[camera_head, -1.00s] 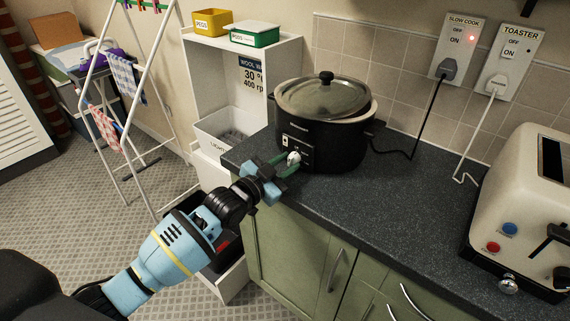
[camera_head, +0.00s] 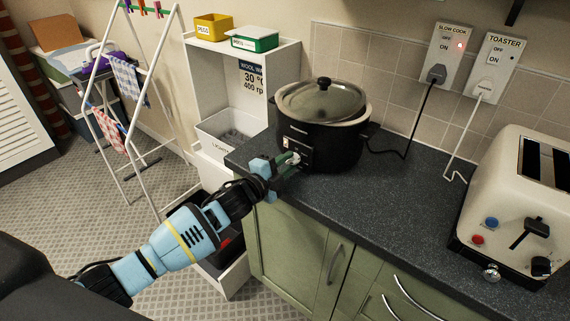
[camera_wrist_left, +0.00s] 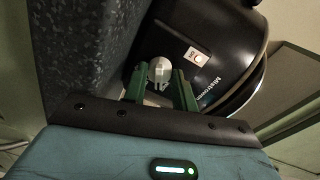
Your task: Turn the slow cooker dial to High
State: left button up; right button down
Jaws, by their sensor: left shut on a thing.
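The black slow cooker (camera_head: 340,145) with its glass lid stands on the dark worktop; its body also shows in the left wrist view (camera_wrist_left: 205,40). Its pale dial (camera_head: 294,158) is on the front, near the worktop's left edge. My left gripper (camera_head: 289,160) is at the dial. In the left wrist view, the green fingers (camera_wrist_left: 162,82) stand on either side of the pale knob (camera_wrist_left: 160,70) and are shut on it. The dial's markings are too small or hidden to read. My right gripper is not in view.
A cream toaster (camera_head: 515,205) stands at the right of the worktop (camera_head: 400,215). Wall sockets (camera_head: 440,65) with cords are behind, the slow cooker one lit red. A white shelf (camera_head: 230,90) and a drying rack (camera_head: 150,60) stand left. The worktop between cooker and toaster is clear.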

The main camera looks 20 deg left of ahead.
pick_arm(q)
jog(key=m, duration=0.3)
jog(key=shift+r+m+y+p, duration=0.15)
jog(key=shift+m+y+p, duration=0.15)
jog(key=shift+p, duration=0.05)
jog(key=m, duration=0.4)
jog(key=shift+p, duration=0.3)
jog(key=m, duration=0.4)
jog(key=shift+m+y, duration=0.3)
jog(key=shift+d+m+t+p, duration=0.1)
jog(key=shift+m+t+p, duration=0.2)
jog(key=shift+m, duration=1.8)
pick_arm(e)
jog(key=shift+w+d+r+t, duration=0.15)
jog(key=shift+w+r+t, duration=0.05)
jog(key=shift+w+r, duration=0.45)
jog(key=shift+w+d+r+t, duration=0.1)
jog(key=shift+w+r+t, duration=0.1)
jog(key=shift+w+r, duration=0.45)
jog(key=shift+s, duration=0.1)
pick_arm(q)
jog(key=o, duration=1)
jog(key=shift+c, duration=0.2)
jog(key=shift+s, duration=0.1)
jog(key=v, duration=0.7)
jog(key=shift+s, duration=0.35)
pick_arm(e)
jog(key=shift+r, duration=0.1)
